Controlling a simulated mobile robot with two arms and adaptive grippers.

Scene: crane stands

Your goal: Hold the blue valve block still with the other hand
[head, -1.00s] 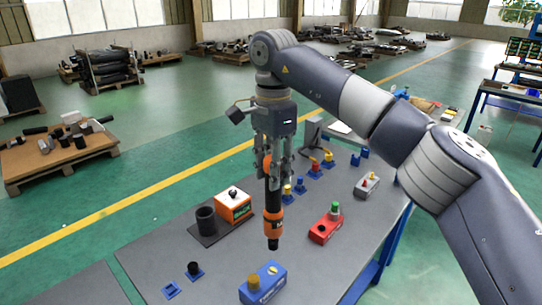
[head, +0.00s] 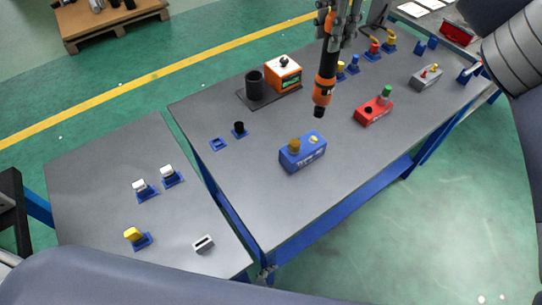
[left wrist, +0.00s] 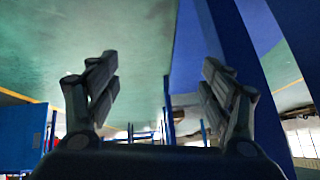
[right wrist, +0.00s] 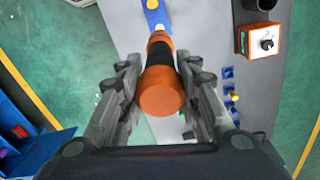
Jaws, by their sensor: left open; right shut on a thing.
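The blue valve block (head: 303,157) stands on the grey bench, with a brass-coloured knob and a yellow part on top. Its blue top also shows at the upper edge of the right wrist view (right wrist: 156,20). My right gripper (head: 338,30) is shut on an orange and black power tool (head: 325,75), its tip pointing down, above and behind the block. The tool's orange end fills the middle of the right wrist view (right wrist: 160,92). My left gripper (left wrist: 158,95) is open and empty in the left wrist view, away from the block; blue bench framework shows beyond its fingers.
A red block (head: 373,111) with a green knob stands right of the blue one. An orange box (head: 284,74) and a black cup (head: 254,84) stand behind. A lower side table (head: 95,205) holds small parts on blue bases. Bench surface before the blue block is clear.

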